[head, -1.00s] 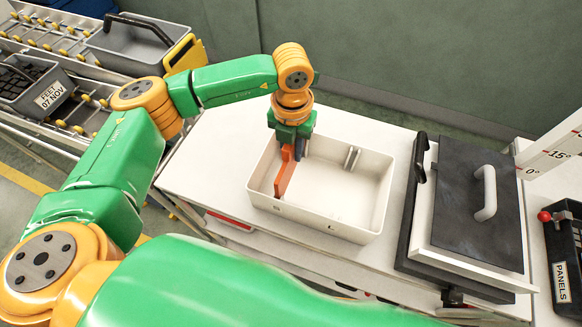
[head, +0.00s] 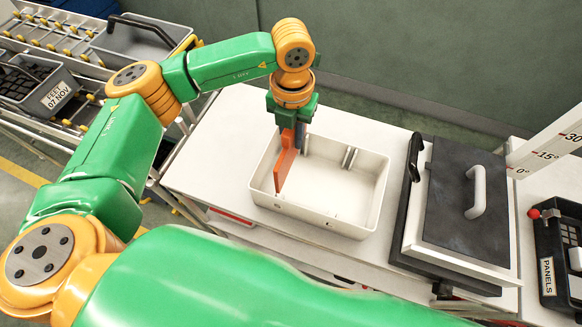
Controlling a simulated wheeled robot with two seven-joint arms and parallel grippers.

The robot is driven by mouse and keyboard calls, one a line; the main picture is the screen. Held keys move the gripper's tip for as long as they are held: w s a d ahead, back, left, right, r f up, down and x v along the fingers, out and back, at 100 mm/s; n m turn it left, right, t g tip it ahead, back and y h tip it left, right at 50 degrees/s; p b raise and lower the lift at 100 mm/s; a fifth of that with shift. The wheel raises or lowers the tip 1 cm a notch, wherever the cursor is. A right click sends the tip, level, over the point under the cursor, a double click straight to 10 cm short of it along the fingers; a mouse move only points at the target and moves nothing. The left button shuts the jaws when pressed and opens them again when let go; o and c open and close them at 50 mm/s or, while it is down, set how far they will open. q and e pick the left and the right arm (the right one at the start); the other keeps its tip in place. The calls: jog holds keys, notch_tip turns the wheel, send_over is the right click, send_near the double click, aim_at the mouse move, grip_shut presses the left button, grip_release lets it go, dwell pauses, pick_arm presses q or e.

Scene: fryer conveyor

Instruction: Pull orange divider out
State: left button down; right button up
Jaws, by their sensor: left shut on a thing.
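The orange divider (head: 283,168) is a thin upright plate inside the left part of the white bin (head: 330,225). It looks slightly raised, but I cannot tell whether its lower edge is clear of the bin's slots. My left gripper (head: 297,137) points down over the bin and is shut on the divider's top edge at its far end. The gripper partly hides that end. My right gripper is not in view; a green link of mine fills the bottom of the picture.
The bin stands on a white table (head: 225,135). A black press-like unit with a grey handle (head: 478,193) stands to its right. A panels box (head: 560,250) is at the far right. Grey crates (head: 48,90) sit on roller racks at the left.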

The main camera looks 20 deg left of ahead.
pick_arm(q)
jog(key=shift+r, duration=0.35)
jog(key=shift+r, duration=0.1)
jog(key=shift+r, duration=1.4)
jog(key=shift+f, duration=0.1)
